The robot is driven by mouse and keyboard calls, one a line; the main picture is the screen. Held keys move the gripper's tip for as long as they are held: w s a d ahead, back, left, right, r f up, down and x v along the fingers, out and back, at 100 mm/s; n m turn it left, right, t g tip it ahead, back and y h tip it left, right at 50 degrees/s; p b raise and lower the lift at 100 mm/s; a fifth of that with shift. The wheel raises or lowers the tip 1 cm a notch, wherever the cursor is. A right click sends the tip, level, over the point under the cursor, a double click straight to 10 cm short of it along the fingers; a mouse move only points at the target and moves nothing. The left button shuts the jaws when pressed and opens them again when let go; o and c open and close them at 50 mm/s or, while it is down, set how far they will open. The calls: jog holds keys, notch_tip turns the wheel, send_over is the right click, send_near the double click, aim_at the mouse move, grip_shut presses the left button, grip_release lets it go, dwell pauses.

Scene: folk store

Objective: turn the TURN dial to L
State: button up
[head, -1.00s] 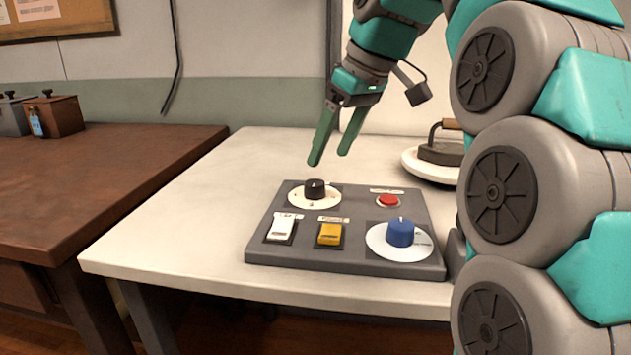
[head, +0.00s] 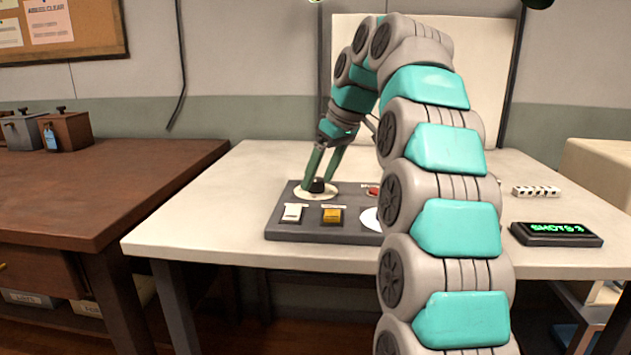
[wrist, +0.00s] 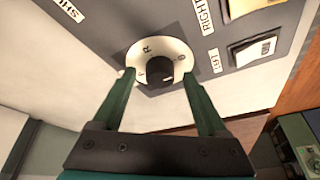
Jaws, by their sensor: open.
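The dial has a small black knob (head: 317,185) on a round white plate (head: 320,195), at the back left of a grey control panel (head: 335,238). The knob shows in the wrist view (wrist: 160,72), where an R and another mark that looks like 0 are on the plate. I see no clear L, and cannot tell where the knob points. My gripper (head: 318,181) is open, reaching down at the dial. In the wrist view its fingers (wrist: 159,75) are on either side of the knob, with a gap visible on each side.
The panel also bears a white switch (head: 292,212), a yellow switch (head: 332,215), a red button (head: 374,191) and a white plate (head: 371,219) partly behind my arm. A display reading SHOTS 3 (head: 556,234) sits at the right. The table's left part (head: 215,215) is clear.

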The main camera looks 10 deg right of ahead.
jog(key=shift+f, duration=0.3)
jog(key=shift+a, duration=0.1)
grip_shut()
dwell(0.4)
